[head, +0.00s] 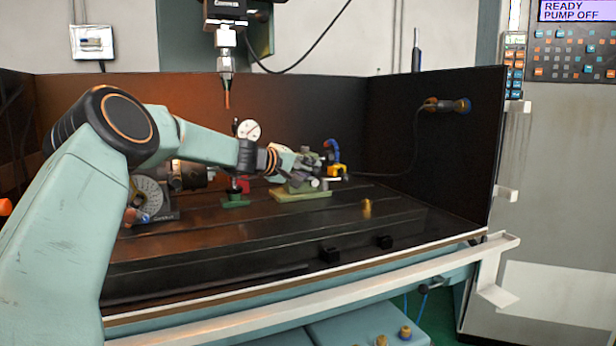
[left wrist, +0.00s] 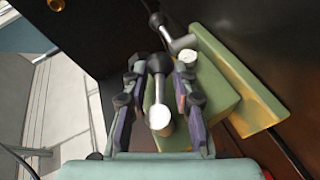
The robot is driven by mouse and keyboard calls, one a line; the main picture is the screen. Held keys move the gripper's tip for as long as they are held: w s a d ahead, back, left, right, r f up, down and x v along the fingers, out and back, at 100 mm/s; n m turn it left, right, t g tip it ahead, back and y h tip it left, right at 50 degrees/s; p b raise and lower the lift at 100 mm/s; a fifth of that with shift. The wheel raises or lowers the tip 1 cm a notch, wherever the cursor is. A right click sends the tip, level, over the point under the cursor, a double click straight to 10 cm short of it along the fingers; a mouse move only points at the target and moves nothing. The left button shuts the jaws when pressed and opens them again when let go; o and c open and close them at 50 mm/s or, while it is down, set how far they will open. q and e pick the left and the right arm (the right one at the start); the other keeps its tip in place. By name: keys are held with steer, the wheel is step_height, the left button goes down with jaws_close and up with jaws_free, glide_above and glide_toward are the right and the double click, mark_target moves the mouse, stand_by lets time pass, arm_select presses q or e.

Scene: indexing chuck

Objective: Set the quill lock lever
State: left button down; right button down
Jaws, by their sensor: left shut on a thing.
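A green tailstock-like unit stands on a pale green base (head: 303,191) on the machine table, right of centre in the head view. In the left wrist view its green body (left wrist: 217,88) lies just beyond my fingers. My left gripper (head: 306,163) is over this unit. In the left wrist view my left gripper (left wrist: 161,66) is shut on a lever (left wrist: 160,95) with a black ball knob and a silver shaft. A second black-knobbed lever (left wrist: 157,20) stands beyond it, clear of the fingers. I cannot tell which lever is the quill lock. My right gripper is out of view.
A dividing head (head: 149,197) stands at left, partly behind my arm. A dial gauge (head: 248,130) and the spindle tool (head: 227,92) are near my left wrist. A brass piece (head: 366,208) stands on the table. The dark enclosure wall (head: 440,130) closes the right side.

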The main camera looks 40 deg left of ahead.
mark_target(298, 168)
arm_select(q)
steer(key=shift+d, duration=0.1)
stand_by(0.3)
steer(key=c, duration=1.5)
jaws_free()
steer(key=o, duration=0.3)
steer(key=shift+s+r, duration=0.1)
steer(key=shift+o, duration=0.6)
steer(key=shift+v, duration=3.6)
